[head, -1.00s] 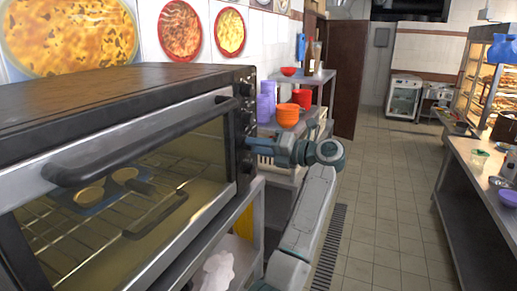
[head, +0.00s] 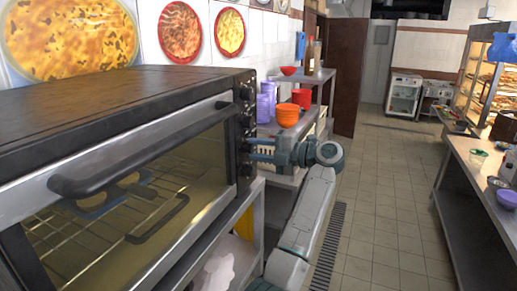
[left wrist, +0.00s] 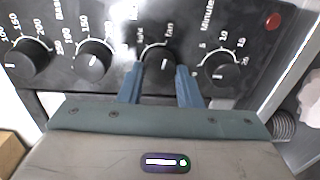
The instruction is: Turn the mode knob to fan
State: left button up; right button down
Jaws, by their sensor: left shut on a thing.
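The oven (head: 120,85) with a dark top and glass door fills the left of the head view; its knob panel faces right. In the left wrist view the mode knob (left wrist: 161,63) is a round black knob with a white mark, below the printed word "fan". My left gripper (left wrist: 161,72) is shut on this knob, one finger on each side. In the head view the left gripper (head: 254,150) is at the panel, its fingertips and the knob partly hidden. My right gripper is not in view.
Other knobs flank the mode knob: a temperature knob (left wrist: 93,60) to its left and a minute knob (left wrist: 219,67) to its right. The tiled floor (head: 385,200) is clear.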

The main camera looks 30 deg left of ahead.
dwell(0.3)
pick_arm(q)
jog(key=o, duration=1)
jog(key=shift+w, duration=0.1)
jog(key=shift+d, duration=0.1)
jog(key=shift+d+f, duration=0.1)
jog(key=shift+d, duration=0.15)
jog(key=d+b, duration=0.1)
jog(key=d, duration=0.2)
jog(key=d+b, duration=0.2)
jog(key=d, duration=0.1)
jog(key=d+b, duration=0.2)
jog(key=d, duration=0.2)
jog(key=shift+w+d+r, duration=0.1)
jog(key=shift+w+r, duration=0.25)
